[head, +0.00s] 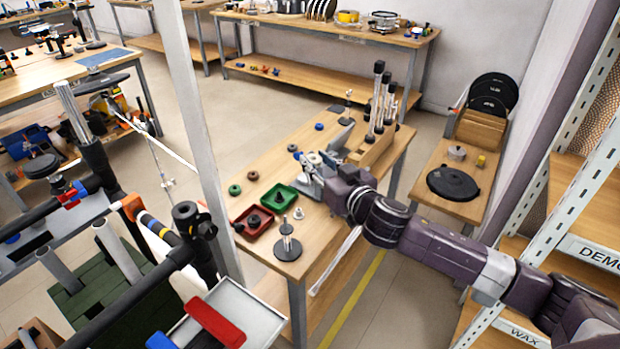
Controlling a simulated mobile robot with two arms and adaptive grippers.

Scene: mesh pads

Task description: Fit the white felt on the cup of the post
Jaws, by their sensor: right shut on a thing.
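My right gripper (313,172) is over the middle of the wooden workbench, its arm reaching in from the right. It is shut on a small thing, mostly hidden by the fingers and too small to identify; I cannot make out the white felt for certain. A thin post on a round dark base (287,250) stands at the bench's near end, apart from the gripper. Another small post on a round base (347,119) stands farther back. I cannot tell which post bears the cup. My left gripper is not in view.
A red tray (251,233) and a green tray (279,208) lie left of the gripper, with dark rings beside them. Tall rods in a wooden block (372,151) stand behind it. A white upright (205,120) and a shelf rack (560,190) flank the bench.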

